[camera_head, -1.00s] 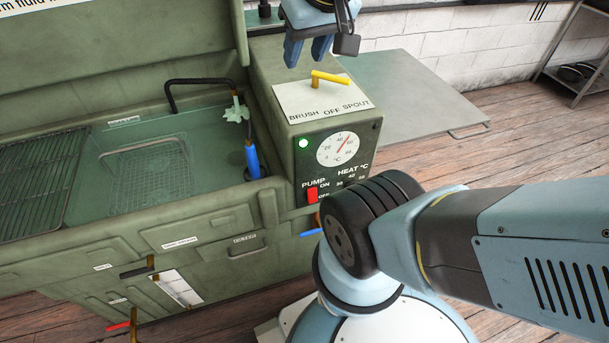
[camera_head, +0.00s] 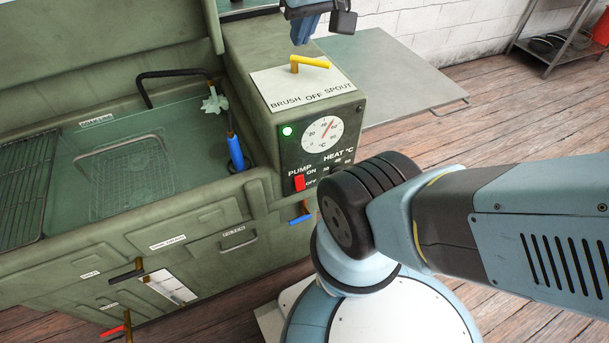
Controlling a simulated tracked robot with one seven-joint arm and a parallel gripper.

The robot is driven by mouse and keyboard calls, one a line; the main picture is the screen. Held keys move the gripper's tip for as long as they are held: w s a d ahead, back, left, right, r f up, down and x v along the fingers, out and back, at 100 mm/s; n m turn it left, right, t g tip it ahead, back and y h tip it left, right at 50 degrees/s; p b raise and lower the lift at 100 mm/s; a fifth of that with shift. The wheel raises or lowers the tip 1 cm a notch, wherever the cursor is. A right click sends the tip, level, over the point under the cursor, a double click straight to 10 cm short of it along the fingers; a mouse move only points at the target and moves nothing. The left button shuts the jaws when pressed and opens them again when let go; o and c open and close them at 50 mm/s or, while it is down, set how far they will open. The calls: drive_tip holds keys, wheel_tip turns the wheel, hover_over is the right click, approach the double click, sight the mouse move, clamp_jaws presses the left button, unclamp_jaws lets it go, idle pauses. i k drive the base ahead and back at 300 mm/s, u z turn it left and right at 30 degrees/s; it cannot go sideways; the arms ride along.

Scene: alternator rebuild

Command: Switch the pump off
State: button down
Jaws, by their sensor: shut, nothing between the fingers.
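The red pump switch (camera_head: 299,183) is on the black control panel (camera_head: 318,150), on the front of the green washer cabinet, beside ON and OFF marks. I cannot tell which way it is tipped. A green lamp (camera_head: 287,131) above it is lit. My gripper (camera_head: 303,36) is at the top of the picture, above and behind the cabinet's top, apart from the switch. Its fingers are together and hold nothing.
A yellow lever (camera_head: 310,62) stands on the cabinet top by a BRUSH, OFF, SPOUT plate (camera_head: 303,88), its handle pointing right. The green sink (camera_head: 120,165) holds liquid and a wire basket. A grey side table (camera_head: 400,75) is at the back right.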

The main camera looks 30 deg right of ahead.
sight(299, 180)
drive_tip(key=z, duration=0.6)
drive_tip(key=k, duration=2.3)
drive_tip(key=u, duration=1.05)
drive_tip(key=i, duration=1)
drive_tip(key=z, duration=0.1)
